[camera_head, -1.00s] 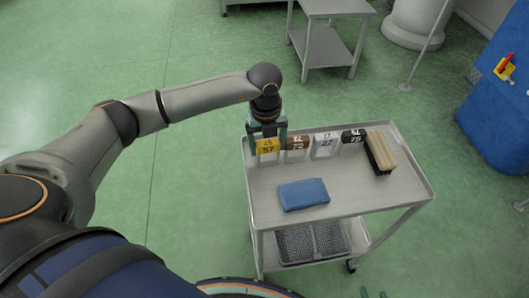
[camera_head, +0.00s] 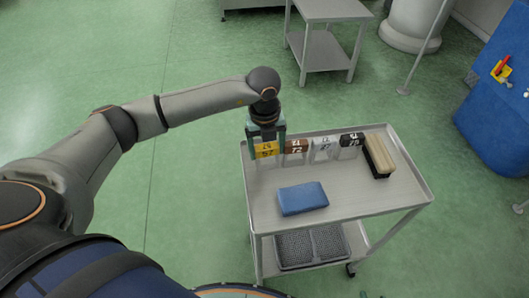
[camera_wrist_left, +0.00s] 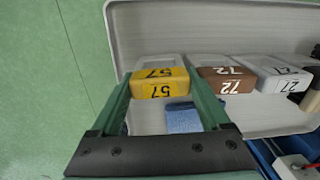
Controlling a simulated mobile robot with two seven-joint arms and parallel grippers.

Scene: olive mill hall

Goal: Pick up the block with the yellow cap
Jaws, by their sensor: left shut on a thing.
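The block with the yellow cap (camera_head: 266,149), marked 57, is at the back left of the grey trolley top (camera_head: 340,203). My left gripper (camera_head: 266,146) points down over it, with one finger on each side. In the left wrist view the yellow cap (camera_wrist_left: 160,84) sits between the green fingers (camera_wrist_left: 160,95), which are shut on the block. I cannot tell whether its bottom is clear of the trolley. My right gripper is not in view.
A brown-capped block (camera_head: 296,146), a white-capped block (camera_head: 323,144) and a black-capped block (camera_head: 352,140) stand in a row to the right. A brush (camera_head: 379,156) lies beyond them. A folded blue cloth (camera_head: 302,198) lies in front. The trolley's front right is clear.

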